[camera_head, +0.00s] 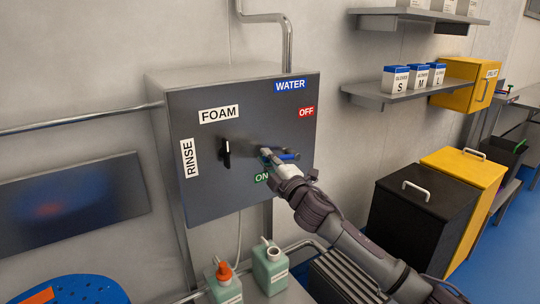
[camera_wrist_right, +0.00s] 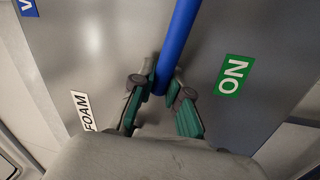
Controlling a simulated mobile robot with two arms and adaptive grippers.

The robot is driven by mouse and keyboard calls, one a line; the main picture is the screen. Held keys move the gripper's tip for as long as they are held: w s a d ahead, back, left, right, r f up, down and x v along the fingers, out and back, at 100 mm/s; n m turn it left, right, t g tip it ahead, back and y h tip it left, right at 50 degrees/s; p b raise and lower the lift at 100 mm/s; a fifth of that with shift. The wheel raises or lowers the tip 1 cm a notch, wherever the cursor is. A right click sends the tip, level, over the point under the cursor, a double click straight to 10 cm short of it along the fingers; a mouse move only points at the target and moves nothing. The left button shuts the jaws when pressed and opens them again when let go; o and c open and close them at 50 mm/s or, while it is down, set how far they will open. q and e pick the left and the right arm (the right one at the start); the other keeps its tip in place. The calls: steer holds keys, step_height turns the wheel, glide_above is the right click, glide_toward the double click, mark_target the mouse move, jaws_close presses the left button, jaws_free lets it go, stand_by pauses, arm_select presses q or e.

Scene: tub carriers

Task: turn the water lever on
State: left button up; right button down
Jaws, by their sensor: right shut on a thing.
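The blue water lever (camera_head: 290,156) is on the front of the grey control box (camera_head: 216,97). It lies roughly sideways, between the red OFF label (camera_head: 306,111) above and the green ON label (camera_head: 262,177) below. My right gripper (camera_head: 274,160) reaches up from the lower right and covers part of the lever. In the right wrist view, the fingers (camera_wrist_right: 162,92) are closed on the blue lever (camera_wrist_right: 180,38), which runs up out of the picture. The ON label (camera_wrist_right: 233,75) is right of the lever there. My left gripper is not in view.
A black FOAM/RINSE knob (camera_head: 226,153) sits left of the lever on the same box. Bottles (camera_head: 270,268) stand below the box. Black (camera_head: 420,210) and yellow (camera_head: 470,175) bins stand to the right. A shelf with glove boxes (camera_head: 396,80) hangs at the upper right.

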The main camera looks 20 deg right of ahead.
steer(key=shift+a+f+n+y+b, duration=0.1)
steer(key=shift+f+n+y+b, duration=0.3)
steer(key=shift+f+n, duration=0.9)
steer(key=shift+r, duration=0.1)
steer(key=c, duration=1.1)
jaws_free()
steer(key=shift+c, duration=0.2)
steer(key=v, duration=1.2)
